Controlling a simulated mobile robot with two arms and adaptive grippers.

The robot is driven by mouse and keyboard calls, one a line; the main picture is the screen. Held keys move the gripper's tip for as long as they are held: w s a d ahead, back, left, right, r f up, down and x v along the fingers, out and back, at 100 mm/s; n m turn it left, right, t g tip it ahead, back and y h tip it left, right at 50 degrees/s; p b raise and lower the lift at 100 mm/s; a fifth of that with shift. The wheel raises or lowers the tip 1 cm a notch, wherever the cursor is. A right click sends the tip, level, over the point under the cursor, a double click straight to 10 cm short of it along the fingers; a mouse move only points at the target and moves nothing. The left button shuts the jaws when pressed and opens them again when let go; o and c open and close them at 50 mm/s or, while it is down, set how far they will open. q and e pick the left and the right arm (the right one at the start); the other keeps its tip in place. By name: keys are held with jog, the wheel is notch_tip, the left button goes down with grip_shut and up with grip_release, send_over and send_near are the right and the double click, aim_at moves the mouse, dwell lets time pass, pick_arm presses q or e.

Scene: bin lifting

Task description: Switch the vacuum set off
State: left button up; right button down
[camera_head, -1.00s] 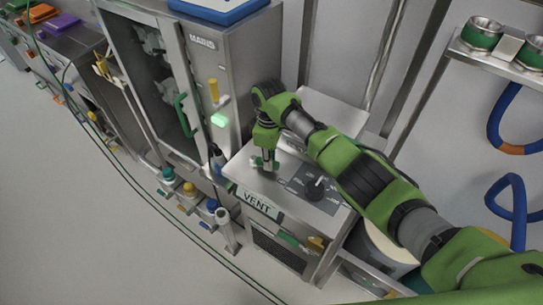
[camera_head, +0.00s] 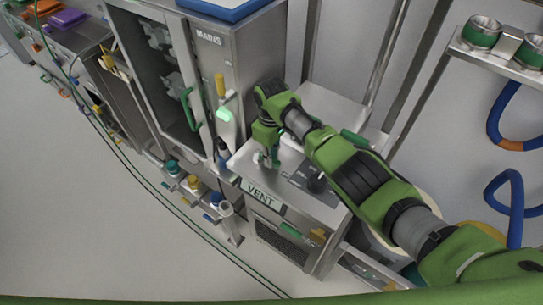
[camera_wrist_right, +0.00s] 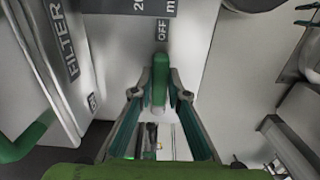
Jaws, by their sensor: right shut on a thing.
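My right gripper (camera_head: 267,158) is over the left part of the top of the steel box marked VENT (camera_head: 262,198). In the right wrist view my right gripper (camera_wrist_right: 160,95) has its fingertips closed on the sides of an upright green lever (camera_wrist_right: 160,78). A small OFF label (camera_wrist_right: 162,30) lies just beyond the lever. The lever's lower end is hidden between the fingers. In the head view the gripper hides most of what it holds. My left gripper is not in view.
A tall cabinet marked MAINS (camera_head: 208,38) stands close on the left, with a yellow lever (camera_head: 219,86) and a green light (camera_head: 224,114). A FILTER panel (camera_wrist_right: 62,45) is left in the wrist view.

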jog(key=shift+a, duration=0.1)
jog(key=c, duration=2)
grip_release()
jog(key=shift+o, duration=0.2)
notch_tip(320, 180, up, 12)
